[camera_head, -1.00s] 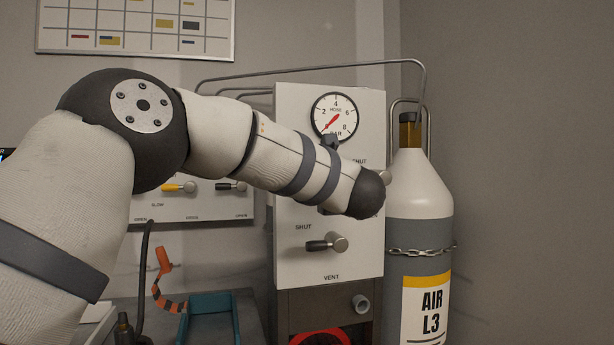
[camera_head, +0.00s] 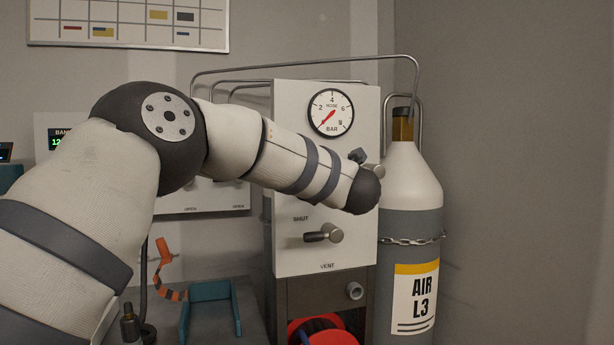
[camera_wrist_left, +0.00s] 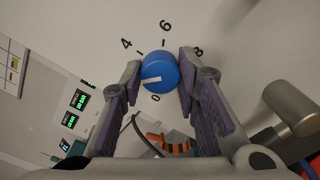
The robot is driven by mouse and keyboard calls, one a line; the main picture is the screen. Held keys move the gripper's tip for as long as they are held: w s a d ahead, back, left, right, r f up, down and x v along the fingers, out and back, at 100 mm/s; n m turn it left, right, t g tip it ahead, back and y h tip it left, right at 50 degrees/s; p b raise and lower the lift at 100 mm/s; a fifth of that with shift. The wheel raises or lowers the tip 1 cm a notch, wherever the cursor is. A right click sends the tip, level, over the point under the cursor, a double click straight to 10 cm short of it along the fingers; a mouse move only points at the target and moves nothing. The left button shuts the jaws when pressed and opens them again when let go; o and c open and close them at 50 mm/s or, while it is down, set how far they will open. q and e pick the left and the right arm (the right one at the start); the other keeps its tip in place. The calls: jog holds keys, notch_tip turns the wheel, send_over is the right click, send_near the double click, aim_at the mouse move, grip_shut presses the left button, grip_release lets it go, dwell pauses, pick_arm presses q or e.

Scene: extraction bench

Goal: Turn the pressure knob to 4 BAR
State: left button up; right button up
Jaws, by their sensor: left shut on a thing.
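The blue pressure knob (camera_wrist_left: 160,71) shows in the left wrist view, with a white line pointing left. Around it are the marks 4, 6, 8 and 0; the line lies between 0 and 4. My left gripper (camera_wrist_left: 160,80) is shut on the knob, one finger on each side. In the head view my left forearm hides the knob and most of the gripper. The round hose gauge (camera_head: 330,113) above has its red needle pointing lower left, near the low end. My right gripper is not in view.
The panel (camera_head: 290,150) carries a vent lever (camera_head: 323,234) below my arm. A chained air cylinder (camera_head: 410,230) stands close on the right. A metal pipe (camera_head: 290,66) runs over the panel. A teal tray (camera_head: 185,322) and an orange item (camera_head: 164,256) are lower left.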

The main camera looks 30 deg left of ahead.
pick_arm(q)
jog(key=m, duration=0.9)
jog(key=shift+m, duration=0.4)
dwell(0.4)
jog(key=o, duration=1.2)
jog(key=v, duration=1.2)
jog(key=shift+s, duration=0.1)
